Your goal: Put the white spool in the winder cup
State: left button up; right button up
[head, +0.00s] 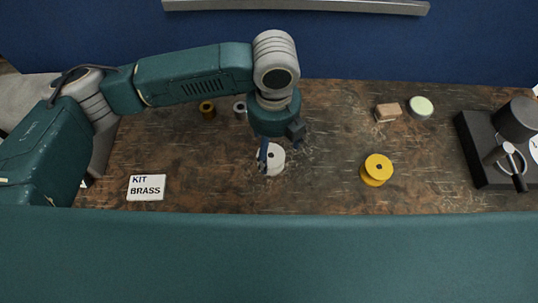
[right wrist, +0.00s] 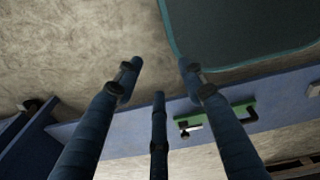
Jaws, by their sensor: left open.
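The white spool (head: 274,161) stands on the brown worktop below my left gripper (head: 279,148). The gripper is open and points down, with dark fingers close over the spool. One finger overlaps the spool's left part, and I cannot tell whether it touches. A black winder (head: 480,150) stands at the right end of the worktop, with a dark round cup-like part (head: 518,117) and a crank on it. I cannot see into that part. In the right wrist view my right gripper (right wrist: 159,75) has its fingers spread with nothing between them, away from the worktop objects.
A yellow spool (head: 376,170) stands between the white spool and the winder. A wooden block (head: 388,112) and a pale green round tin (head: 420,107) are behind it. Small brown (head: 207,109) and grey (head: 240,109) spools stand back left. A "KIT BRASS" card (head: 147,187) lies front left.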

aim_at(271, 156)
pick_arm(q)
jog(key=shift+f, duration=0.45)
notch_tip(271, 156, down, 5)
jog(key=shift+a+r+p, duration=0.1)
jog(key=shift+a+p, duration=0.05)
jog(key=shift+p, duration=0.85)
jog(key=shift+f, duration=0.4)
pick_arm(e)
jog(key=shift+a+r, duration=0.3)
jog(key=shift+r, duration=0.25)
jog(key=shift+a+r, duration=0.3)
jog(key=shift+r, duration=0.25)
pick_arm(q)
jog(key=c, duration=1.3)
jog(key=shift+c, duration=0.4)
pick_arm(e)
jog(key=shift+d, duration=0.2)
pick_arm(q)
jog(key=shift+w+r, duration=0.1)
jog(key=shift+r, duration=0.05)
pick_arm(e)
jog(key=shift+d, duration=0.15)
